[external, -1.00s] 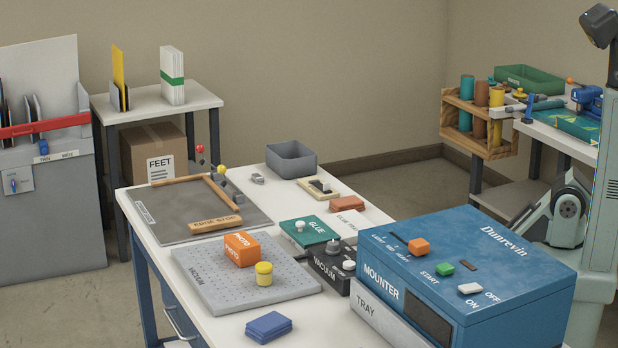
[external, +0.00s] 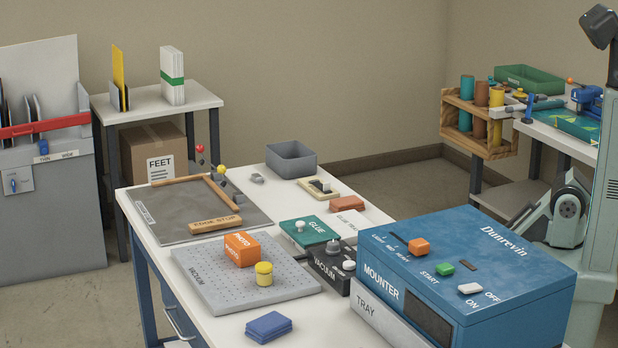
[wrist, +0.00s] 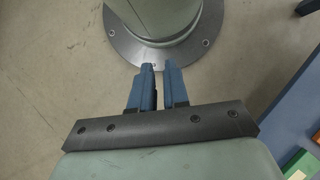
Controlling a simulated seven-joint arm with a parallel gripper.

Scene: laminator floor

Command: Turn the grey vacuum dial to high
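The black vacuum box (external: 324,268) stands on the white table between the perforated vacuum board and the blue mounter. On its top are a grey dial (external: 333,247) and a paler round knob (external: 349,265). The dial's markings are too small to read, so its setting cannot be told. My gripper (wrist: 160,70) shows in the wrist view with two blue fingers slightly apart and nothing between them. It points down over the floor beside my base, away from the dial. The fingers are not identifiable in the external view.
The blue mounter (external: 510,250) is right of the vacuum box. The green glue box (external: 312,233) is behind it. The perforated board (external: 205,285) at left carries an orange block (external: 241,250) and a yellow cylinder (external: 264,274). Blue pads (external: 268,326) lie in front.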

